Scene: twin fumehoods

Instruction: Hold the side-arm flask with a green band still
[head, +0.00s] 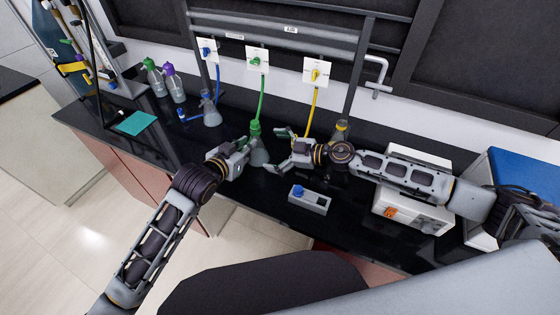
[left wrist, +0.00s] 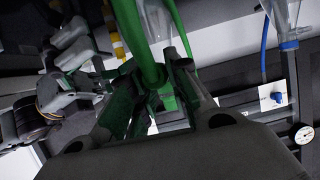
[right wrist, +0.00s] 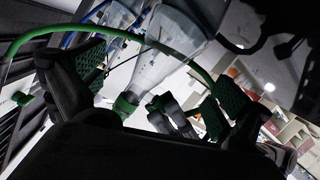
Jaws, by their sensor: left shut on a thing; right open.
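In the left wrist view the left fingers (left wrist: 158,88) close beside the green part. My right gripper (head: 287,143) is open, just right of the flask and apart from it in the head view. In the right wrist view the clear flask body (right wrist: 178,45) shows between the open fingers. The exact finger contact is partly hidden.
A green hose (head: 262,98) runs from the green valve (head: 257,60). A blue-hosed flask (head: 211,116) stands left; a yellow-topped flask (head: 341,130) is behind my right arm. White devices (head: 412,212) stand right.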

